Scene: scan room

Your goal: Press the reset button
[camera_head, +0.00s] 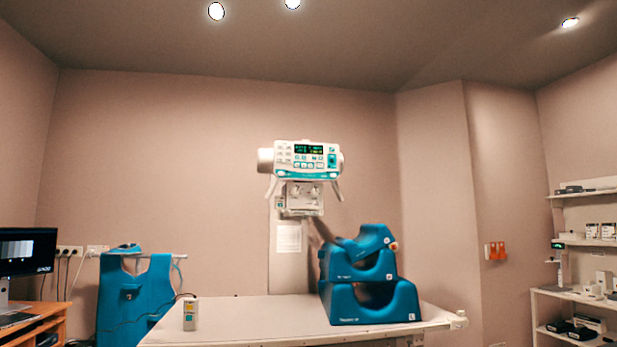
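No button marked reset can be made out at this size. A small pale upright box (190,315) stands at the left end of the white table, with small coloured patches on its front and a dark cord behind it. A white and teal machine head (304,160) hangs above the table's far side, with a lit green display and several small buttons on its front panel. Labels on both are too small to read. My gripper is not in view.
Blue stacked foam supports (370,304) sit on the right of the white table (262,318); its middle is clear. A blue apron (128,300) hangs at left beside a monitor (26,252) on a desk. Shelves (585,296) with boxes stand at far right.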

